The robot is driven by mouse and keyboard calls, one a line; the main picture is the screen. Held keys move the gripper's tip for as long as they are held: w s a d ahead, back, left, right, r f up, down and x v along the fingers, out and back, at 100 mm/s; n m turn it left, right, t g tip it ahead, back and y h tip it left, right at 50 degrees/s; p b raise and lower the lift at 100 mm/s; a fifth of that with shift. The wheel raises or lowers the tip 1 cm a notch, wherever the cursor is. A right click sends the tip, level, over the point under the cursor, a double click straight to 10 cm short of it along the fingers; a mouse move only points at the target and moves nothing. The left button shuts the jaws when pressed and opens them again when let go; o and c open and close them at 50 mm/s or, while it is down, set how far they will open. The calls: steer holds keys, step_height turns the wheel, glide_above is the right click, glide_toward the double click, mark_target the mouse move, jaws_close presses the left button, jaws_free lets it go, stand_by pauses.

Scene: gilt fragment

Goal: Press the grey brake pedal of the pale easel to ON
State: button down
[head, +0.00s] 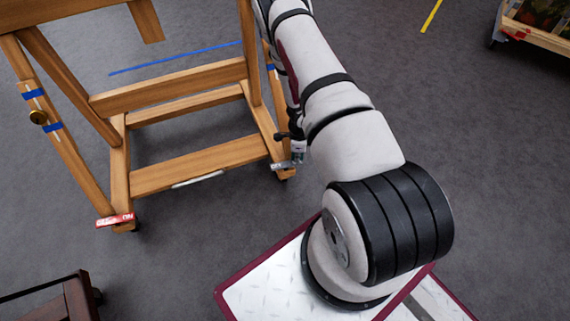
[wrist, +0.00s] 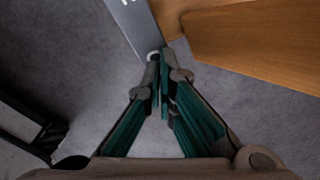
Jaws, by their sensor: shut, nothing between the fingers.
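The pale wooden easel (head: 190,172) stands on the floor at the left of the head view. Its grey brake pedal (head: 285,167) is a flat bar at the foot of the right-hand side. In the wrist view the grey pedal (wrist: 128,22) runs down from the top edge, with part of a white marking. My gripper (head: 298,155) is low beside the right foot, just above the pedal. In the wrist view my gripper (wrist: 160,58) is shut and empty, its tips at the pedal's near end; I cannot tell whether they touch. The pedal's tilt is unclear.
A red pedal (head: 115,220) marked ON is on the easel's left foot. Easel wood (wrist: 250,40) is close right of my fingertips. A dark wooden piece (head: 55,302) stands at lower left, a wheeled crate (head: 540,38) at upper right. Grey floor between is free.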

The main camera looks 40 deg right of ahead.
step_height(320, 180, up, 7)
steer(key=p, duration=0.4)
stand_by(0.4)
stand_by(0.5)
